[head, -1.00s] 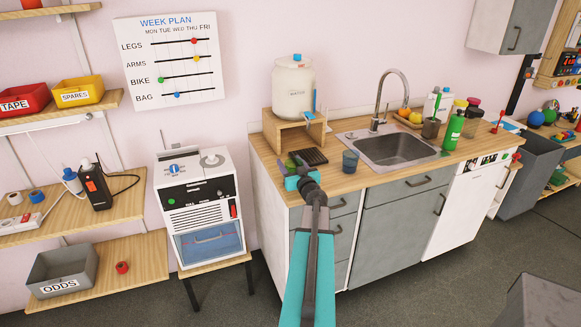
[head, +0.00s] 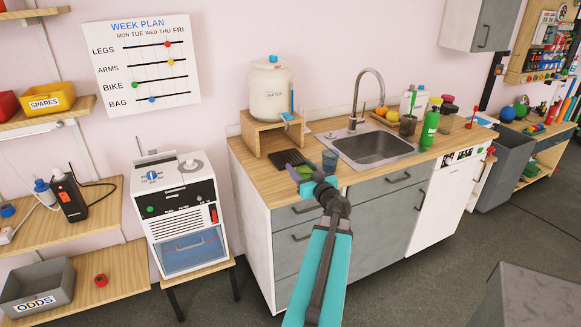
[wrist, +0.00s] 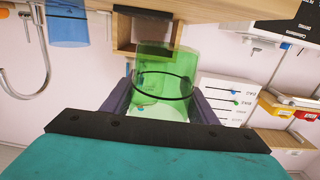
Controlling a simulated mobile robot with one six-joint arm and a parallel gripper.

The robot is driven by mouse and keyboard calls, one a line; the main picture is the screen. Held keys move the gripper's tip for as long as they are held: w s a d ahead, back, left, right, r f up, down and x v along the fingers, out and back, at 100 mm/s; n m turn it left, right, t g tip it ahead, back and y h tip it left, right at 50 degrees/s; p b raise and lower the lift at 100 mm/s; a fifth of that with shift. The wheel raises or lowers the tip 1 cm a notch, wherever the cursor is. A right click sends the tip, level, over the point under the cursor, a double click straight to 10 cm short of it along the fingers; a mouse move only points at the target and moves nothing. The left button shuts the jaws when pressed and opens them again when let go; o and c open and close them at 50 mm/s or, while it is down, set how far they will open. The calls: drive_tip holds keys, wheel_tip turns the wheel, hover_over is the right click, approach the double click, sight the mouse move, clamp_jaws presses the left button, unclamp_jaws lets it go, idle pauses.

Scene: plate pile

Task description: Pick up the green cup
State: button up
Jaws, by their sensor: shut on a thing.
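The green cup (wrist: 163,92) is see-through with a dark ring around it, and in the wrist view it sits between the two fingers of my gripper (wrist: 160,106). My gripper is shut on it, with a finger on each side. In the head view my gripper (head: 311,181) is near the counter's front edge, and the green cup (head: 304,171) shows only as a small patch there, partly hidden by the gripper.
The wooden counter (head: 262,172) holds a dark ridged tray (head: 287,158), a water container (head: 270,92) on a wooden stand (head: 262,137), and a sink (head: 375,147). A green bottle (head: 430,128) stands right of the sink. Grey floor lies open in front.

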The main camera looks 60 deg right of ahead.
drive_tip(key=shift+s+a, duration=0.1)
drive_tip(key=shift+s, duration=0.7)
